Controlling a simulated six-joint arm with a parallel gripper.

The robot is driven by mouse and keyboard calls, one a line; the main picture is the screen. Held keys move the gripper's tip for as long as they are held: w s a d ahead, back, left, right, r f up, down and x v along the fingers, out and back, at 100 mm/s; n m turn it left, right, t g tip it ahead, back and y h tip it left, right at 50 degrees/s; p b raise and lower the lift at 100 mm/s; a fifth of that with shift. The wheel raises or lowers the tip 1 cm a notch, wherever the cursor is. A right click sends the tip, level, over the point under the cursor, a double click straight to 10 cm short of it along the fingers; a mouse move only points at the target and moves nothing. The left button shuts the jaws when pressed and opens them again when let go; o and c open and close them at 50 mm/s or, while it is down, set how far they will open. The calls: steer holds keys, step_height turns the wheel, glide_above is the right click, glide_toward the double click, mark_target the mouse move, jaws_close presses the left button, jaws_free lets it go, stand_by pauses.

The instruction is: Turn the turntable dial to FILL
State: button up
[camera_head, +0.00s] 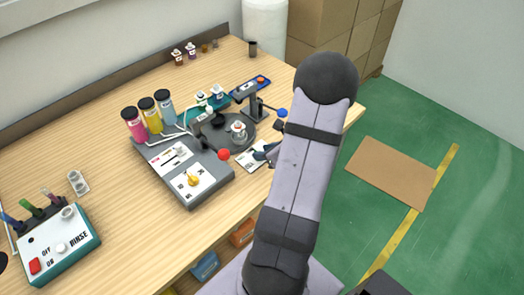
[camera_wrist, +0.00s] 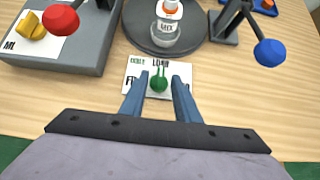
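The turntable dial, a green knob (camera_wrist: 158,84) on a white label card (camera_wrist: 130,72), shows in the wrist view between my fingertips. The word LOAD is readable above the knob; lettering starting with F at its lower left is partly covered by my left finger. My gripper (camera_wrist: 158,92) is open, its blue fingers on either side of the knob with gaps visible. Whether a finger touches it I cannot tell. The dark round turntable (camera_wrist: 185,45) lies just beyond, carrying a clear bottle marked MIX (camera_wrist: 168,27). In the head view, the card (camera_head: 247,160) is partly hidden by my arm.
A grey station with a red ball lever (camera_wrist: 61,20) and yellow knob (camera_head: 193,180) stands left of the dial. A blue ball lever (camera_wrist: 270,53) is at the right. A teal rinse box (camera_head: 60,245) sits at the table's left. Bare wood surrounds the card's front.

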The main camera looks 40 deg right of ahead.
steer(key=shift+x, duration=0.8)
jaws_close()
